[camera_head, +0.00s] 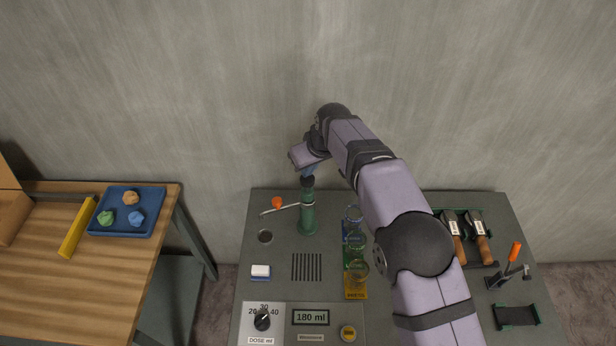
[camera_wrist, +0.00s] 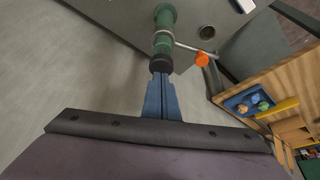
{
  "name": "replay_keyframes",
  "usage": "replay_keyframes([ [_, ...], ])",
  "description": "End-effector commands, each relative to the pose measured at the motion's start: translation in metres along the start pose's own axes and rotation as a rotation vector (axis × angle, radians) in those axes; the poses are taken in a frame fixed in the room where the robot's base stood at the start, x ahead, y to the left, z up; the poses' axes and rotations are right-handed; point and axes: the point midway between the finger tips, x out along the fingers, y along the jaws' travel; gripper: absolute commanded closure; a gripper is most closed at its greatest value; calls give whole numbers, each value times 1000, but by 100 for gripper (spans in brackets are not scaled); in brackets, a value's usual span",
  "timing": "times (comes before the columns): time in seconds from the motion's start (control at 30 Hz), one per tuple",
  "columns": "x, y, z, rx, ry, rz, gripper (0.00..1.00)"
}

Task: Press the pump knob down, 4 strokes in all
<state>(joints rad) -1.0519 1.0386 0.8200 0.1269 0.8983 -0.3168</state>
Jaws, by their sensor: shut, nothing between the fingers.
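The pump is a green upright cylinder (camera_head: 308,218) at the back of the grey bench, with a black knob (camera_head: 307,183) on top. In the wrist view the fingertips (camera_wrist: 160,76) meet the edge of the black knob (camera_wrist: 160,64), with the green pump body (camera_wrist: 164,25) beyond. Whether they touch or stay slightly apart, I cannot tell.
A display (camera_head: 311,317) reads 180 ml, beside a dose dial (camera_head: 262,319). Glass beakers (camera_head: 354,240) stand in a coloured strip right of the pump, near my arm. Wooden-handled tools (camera_head: 480,245) and an orange-handled clamp (camera_head: 515,252) are at right. A wooden table with a blue tray (camera_head: 112,229) stands left.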

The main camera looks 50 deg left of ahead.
Motion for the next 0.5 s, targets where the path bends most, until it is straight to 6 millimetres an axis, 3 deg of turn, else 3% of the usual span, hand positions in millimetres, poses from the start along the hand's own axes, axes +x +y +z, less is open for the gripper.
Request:
replay_keyframes([
  [0.5, 16, 0, 7, 0, -1, 0, 100],
])
